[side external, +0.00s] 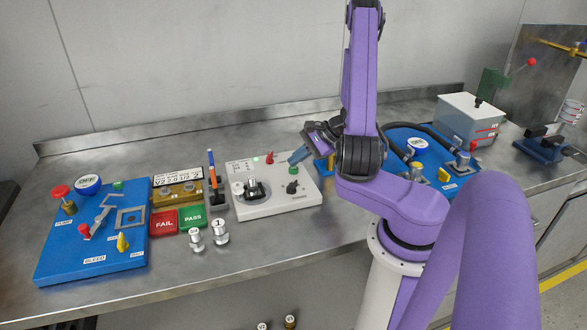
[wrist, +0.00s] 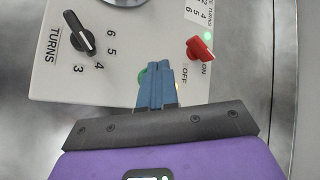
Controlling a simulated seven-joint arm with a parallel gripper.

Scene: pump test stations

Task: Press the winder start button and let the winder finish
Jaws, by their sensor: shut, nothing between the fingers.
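The winder is a white box (side external: 312,196) in the middle of the bench; its panel (wrist: 50,80) fills the upper left of the wrist view. A green button (side external: 293,170) sits on its top. The black turns knob (wrist: 80,35) points toward 4. A metal spindle (side external: 254,188) stands on the winder.
A blue board with fixtures (side external: 75,260) lies at the left. Another blue station (side external: 430,160) is behind my arm.

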